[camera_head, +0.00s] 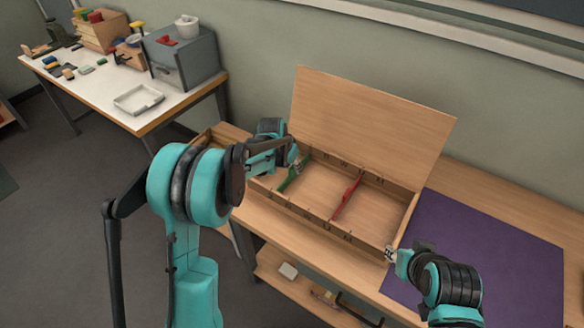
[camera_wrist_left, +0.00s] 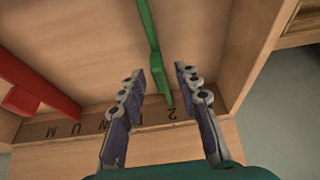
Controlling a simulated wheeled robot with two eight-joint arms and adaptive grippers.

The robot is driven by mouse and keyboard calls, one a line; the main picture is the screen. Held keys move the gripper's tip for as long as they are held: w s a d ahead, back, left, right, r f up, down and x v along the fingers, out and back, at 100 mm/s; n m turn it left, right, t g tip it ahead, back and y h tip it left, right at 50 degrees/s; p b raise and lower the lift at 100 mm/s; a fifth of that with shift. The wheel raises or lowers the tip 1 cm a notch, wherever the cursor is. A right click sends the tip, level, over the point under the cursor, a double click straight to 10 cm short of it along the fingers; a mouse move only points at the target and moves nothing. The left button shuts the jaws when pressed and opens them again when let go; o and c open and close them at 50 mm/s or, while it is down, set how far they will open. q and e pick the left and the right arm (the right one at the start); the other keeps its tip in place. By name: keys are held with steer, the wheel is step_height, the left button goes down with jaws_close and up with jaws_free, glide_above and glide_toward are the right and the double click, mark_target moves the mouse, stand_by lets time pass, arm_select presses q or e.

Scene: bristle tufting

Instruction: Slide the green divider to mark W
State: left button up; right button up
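The green divider (camera_head: 290,178) stands across the left part of an open wooden box (camera_head: 312,219); in the left wrist view the divider (camera_wrist_left: 150,40) ends near a mark like a 2. My left gripper (camera_head: 295,158) is over it; in the left wrist view its fingers (camera_wrist_left: 160,78) are apart, one on each side of the divider, and I see no clear contact. Several dark marks (camera_wrist_left: 75,130) run along the box wall, upside down, so W and M are hard to tell apart. My right gripper (camera_head: 391,253) is by the box's front right corner; its fingers are too small to read.
A red divider (camera_head: 346,197) stands in the box to the right of the green one. The raised lid (camera_head: 370,120) rises behind the box. A purple mat (camera_head: 480,250) lies to the right. A white side table (camera_head: 95,90) with tools and bins stands at the back left.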

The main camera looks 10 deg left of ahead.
arm_select(q)
jaws_close()
steer(key=s+d, duration=0.1)
steer(key=d, duration=0.3)
steer(key=s+d, duration=0.2)
steer(key=d, duration=0.2)
steer(key=s+d, duration=0.2)
steer(key=d, duration=0.3)
steer(key=shift+s, duration=0.2)
jaws_free()
steer(key=v, duration=1.2)
